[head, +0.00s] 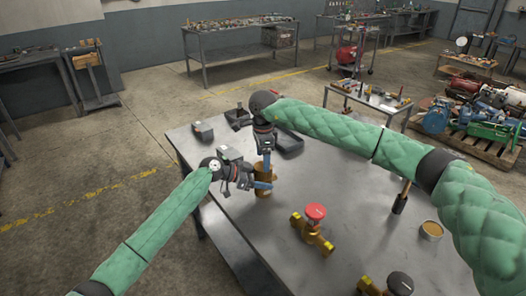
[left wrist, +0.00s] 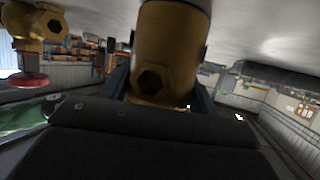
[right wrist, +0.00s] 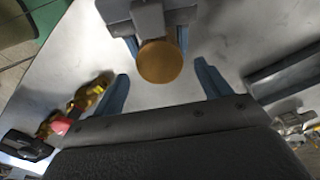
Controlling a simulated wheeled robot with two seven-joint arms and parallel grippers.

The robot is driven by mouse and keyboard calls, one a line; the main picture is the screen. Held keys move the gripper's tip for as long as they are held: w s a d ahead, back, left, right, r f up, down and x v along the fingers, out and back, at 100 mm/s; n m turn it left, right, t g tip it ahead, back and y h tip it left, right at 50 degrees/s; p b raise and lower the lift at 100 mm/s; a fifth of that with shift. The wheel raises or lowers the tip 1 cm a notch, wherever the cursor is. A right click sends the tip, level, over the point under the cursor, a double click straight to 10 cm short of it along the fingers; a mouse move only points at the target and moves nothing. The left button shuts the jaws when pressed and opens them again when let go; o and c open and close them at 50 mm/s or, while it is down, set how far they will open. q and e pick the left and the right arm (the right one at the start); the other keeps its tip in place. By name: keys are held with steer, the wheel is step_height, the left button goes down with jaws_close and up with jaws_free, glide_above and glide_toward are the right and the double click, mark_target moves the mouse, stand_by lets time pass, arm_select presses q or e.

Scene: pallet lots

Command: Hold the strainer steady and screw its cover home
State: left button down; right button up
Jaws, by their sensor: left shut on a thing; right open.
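The brass strainer (head: 263,188) stands upright on the metal table. My left gripper (head: 258,184) is shut on its side; the brass body (left wrist: 170,45) fills the space between the fingers in the left wrist view, with a hexagonal feature facing the camera. My right gripper (head: 266,168) is above the strainer, pointing down. In the right wrist view a round brass top (right wrist: 160,61) lies between and a little beyond my open fingers, which do not touch it. I cannot tell whether this top is the cover or how far it is seated.
A brass valve with a red handwheel (head: 315,213) stands right of the strainer. A dark-topped valve (head: 399,284), a small round tin (head: 431,230) and a hammer-like tool (head: 401,198) are farther right.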

steer(key=shift+f, duration=2.7)
steer(key=c, duration=0.8)
steer(key=o, duration=0.9)
steer(key=shift+r, duration=0.15)
steer(key=shift+r, duration=2.15)
